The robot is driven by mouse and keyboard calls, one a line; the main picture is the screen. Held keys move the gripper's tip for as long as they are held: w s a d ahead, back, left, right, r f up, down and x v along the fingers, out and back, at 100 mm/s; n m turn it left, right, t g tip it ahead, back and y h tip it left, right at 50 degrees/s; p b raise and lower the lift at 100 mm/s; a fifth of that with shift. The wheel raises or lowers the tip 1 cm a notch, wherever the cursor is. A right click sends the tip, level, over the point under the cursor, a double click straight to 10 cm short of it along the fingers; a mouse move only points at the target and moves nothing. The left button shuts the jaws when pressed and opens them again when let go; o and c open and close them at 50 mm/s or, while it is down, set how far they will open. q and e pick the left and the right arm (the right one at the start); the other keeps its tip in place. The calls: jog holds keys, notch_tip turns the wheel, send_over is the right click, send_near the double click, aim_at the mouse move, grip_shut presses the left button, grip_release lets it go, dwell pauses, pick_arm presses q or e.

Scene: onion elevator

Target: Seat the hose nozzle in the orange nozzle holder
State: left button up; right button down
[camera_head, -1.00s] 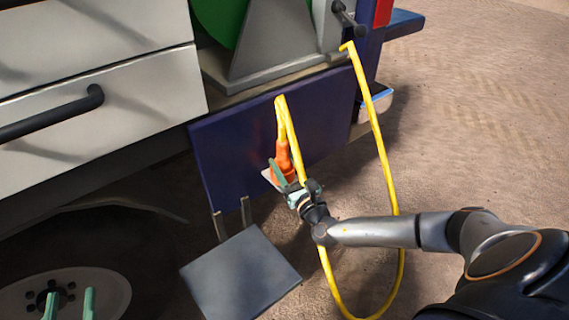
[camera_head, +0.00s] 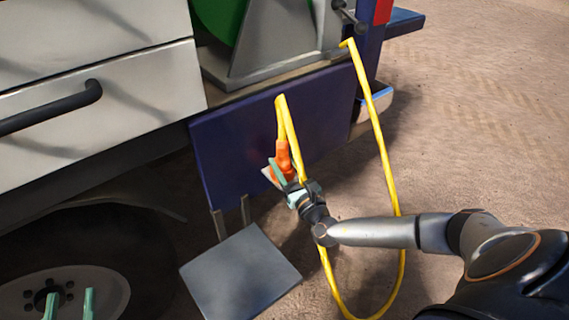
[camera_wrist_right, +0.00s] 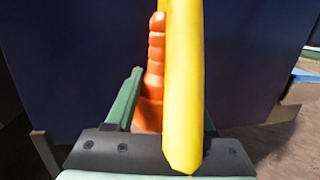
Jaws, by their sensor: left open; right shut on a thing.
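The orange hose nozzle (camera_head: 283,158) has its grip pointing up, with the yellow hose (camera_head: 384,160) running from its top. My right gripper (camera_head: 284,181) is shut around its lower part in front of the dark blue panel. In the right wrist view the ribbed orange grip (camera_wrist_right: 154,75) stands between the green fingers, and the yellow hose crosses in front. The nozzle's lower end is hidden. I cannot clearly tell the orange holder from the nozzle, nor whether the two touch. My left gripper (camera_head: 68,304) is open and empty at the bottom left.
A dark blue panel (camera_head: 225,150) stands behind the nozzle. A grey plate (camera_head: 240,275) sticks out below it. A vehicle drawer with a black handle (camera_head: 50,108) is at the left, above a wheel (camera_head: 65,300). The hose loops down over open ground at the right.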

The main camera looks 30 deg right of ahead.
jog(key=shift+s+f, duration=0.1)
jog(key=shift+f, duration=0.35)
jog(key=shift+c, duration=0.9)
grip_release()
jog(key=shift+f, duration=0.1)
jog(key=shift+s, duration=0.1)
jog(key=shift+s+f, duration=0.15)
jog(key=shift+s, duration=0.4)
jog(key=s+a+p, duration=0.2)
jog(key=s, duration=0.8)
jog(key=shift+s+f, duration=0.2)
jog(key=shift+s, duration=0.2)
